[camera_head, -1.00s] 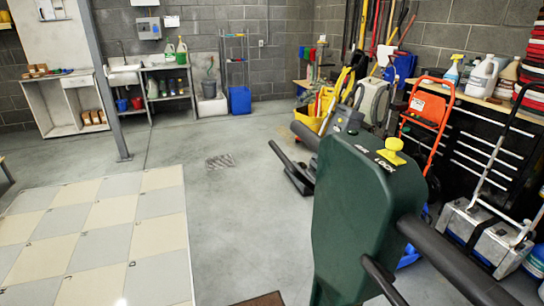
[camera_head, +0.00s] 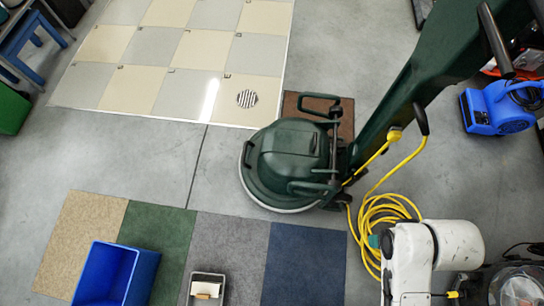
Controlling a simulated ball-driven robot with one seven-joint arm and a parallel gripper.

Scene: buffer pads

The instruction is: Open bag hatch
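A green floor machine (camera_head: 290,160) with a round domed deck stands on the concrete in the middle of the view. Its wide green handle column (camera_head: 425,75) leans up toward the top right. I cannot tell which part of it, if any, is the bag hatch, or whether a hatch is open or shut. White rounded arm links, which look like mine, show at the lower right, beside the machine's cord. My gripper's fingers do not show.
A coiled yellow cord (camera_head: 385,212) lies right of the deck. A blue air mover (camera_head: 500,108) stands at the right. A blue bin (camera_head: 117,272) and small tray (camera_head: 207,288) sit on carpet squares (camera_head: 305,265).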

